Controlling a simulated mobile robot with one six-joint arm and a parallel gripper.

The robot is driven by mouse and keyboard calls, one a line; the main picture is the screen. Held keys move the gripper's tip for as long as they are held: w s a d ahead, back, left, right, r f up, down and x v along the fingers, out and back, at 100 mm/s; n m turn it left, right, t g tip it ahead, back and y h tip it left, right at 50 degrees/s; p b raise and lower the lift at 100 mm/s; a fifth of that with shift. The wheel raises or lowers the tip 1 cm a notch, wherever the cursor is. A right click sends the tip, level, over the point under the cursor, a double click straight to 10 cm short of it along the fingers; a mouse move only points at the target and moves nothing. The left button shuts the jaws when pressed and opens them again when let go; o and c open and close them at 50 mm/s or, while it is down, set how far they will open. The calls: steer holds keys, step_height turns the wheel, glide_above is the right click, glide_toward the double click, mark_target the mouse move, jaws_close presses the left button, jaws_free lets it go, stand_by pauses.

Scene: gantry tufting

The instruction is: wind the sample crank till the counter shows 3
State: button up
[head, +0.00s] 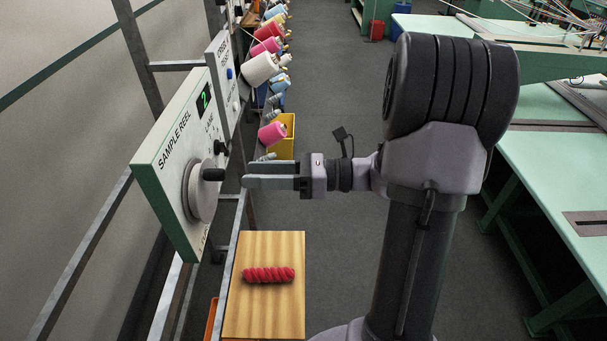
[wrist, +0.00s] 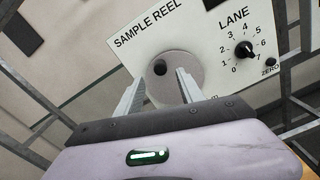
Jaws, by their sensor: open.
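The sample reel panel (head: 172,160) is a white board with a green edge on the left in the head view. Its counter (head: 204,99) shows a green 2. The crank is a grey disc (head: 198,191) with a dark knob (head: 213,174) standing out from it. In the wrist view the disc (wrist: 181,80) shows with the knob (wrist: 160,68) left of its middle. My gripper (head: 247,182) is open and empty, its fingers pointing at the panel. The fingertips are close to the knob and look apart from it. In the wrist view my gripper (wrist: 158,82) has its fingers either side of the disc.
A lane dial (wrist: 244,49) and a zero button (wrist: 270,63) sit right of the crank. A wooden board (head: 262,316) with a red yarn twist (head: 269,275) lies below. Several yarn cones (head: 262,68) stand behind. A green table (head: 560,170) is at right.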

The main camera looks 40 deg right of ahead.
steer(key=v, duration=0.9)
steer(key=shift+s+d, duration=0.15)
steer(key=shift+s, duration=0.05)
